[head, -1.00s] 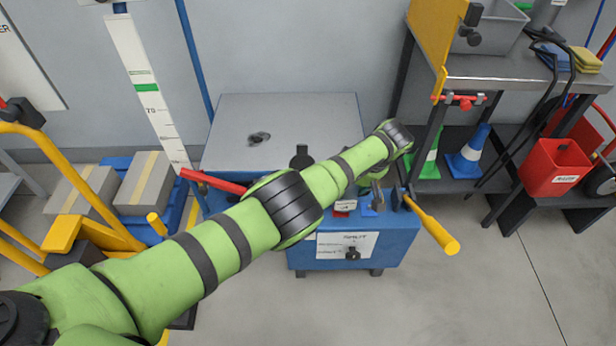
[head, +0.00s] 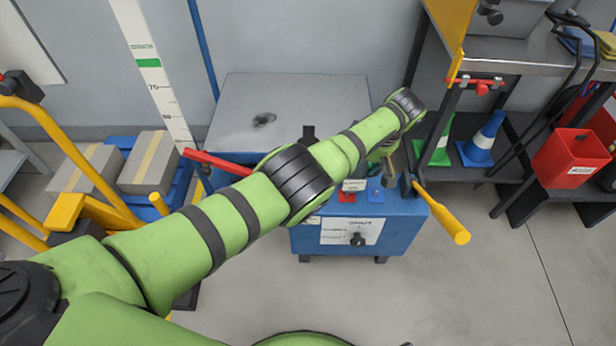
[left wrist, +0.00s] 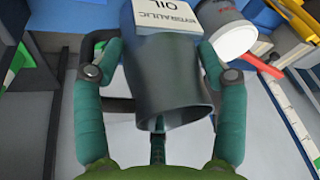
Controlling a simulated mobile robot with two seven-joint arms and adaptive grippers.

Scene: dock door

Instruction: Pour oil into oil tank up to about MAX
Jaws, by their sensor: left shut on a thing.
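My left gripper (left wrist: 158,52) is shut on a dark grey-blue oil container (left wrist: 168,80), one finger on each side. The container carries a white label (left wrist: 170,15) reading "HYDRAULIC OIL". Its round end faces the left wrist camera. In the head view my green left arm reaches across a blue machine with a grey top (head: 235,125), and the container and fingers are mostly hidden behind it. A white round-ended vessel (left wrist: 233,38) is beside the container in the left wrist view; I cannot tell whether it is the oil tank. No MAX mark is readable. My right gripper is not seen.
A red lever (head: 215,162) and a yellow handle (head: 440,212) stick out from the machine. A shelf with cones (head: 484,138) and a red bin (head: 570,158) stand right. Boxes (head: 150,160) and a yellow-framed cart are left. Floor in front is clear.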

